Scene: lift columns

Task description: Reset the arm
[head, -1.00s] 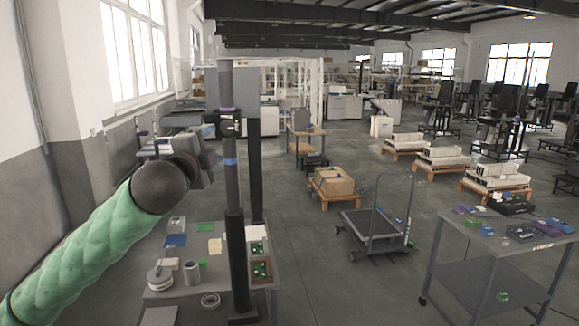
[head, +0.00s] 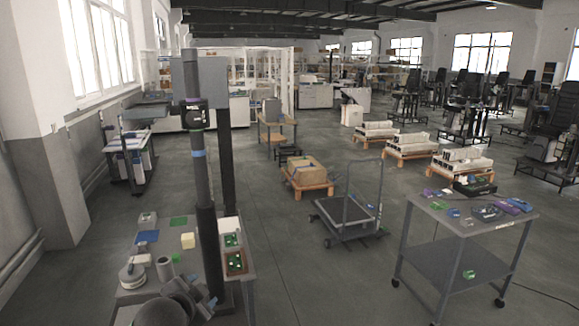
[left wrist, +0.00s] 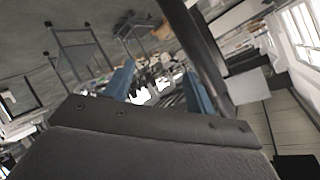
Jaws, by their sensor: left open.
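My left arm shows only at the bottom edge of the head view, low and close to the front of the left table. My left gripper (head: 193,290) is there, in front of the foot of a dark lift column (head: 207,240). In the left wrist view my left gripper (left wrist: 158,90) has two blue fingers spread apart with nothing between them. The room shows tilted behind them. My right arm and gripper are in neither view.
The grey left table (head: 205,262) holds a white round device (head: 132,274), a grey cup (head: 164,268) and green boards (head: 236,262). A cart (head: 346,220) stands mid-floor. A grey table (head: 480,222) with small parts stands right.

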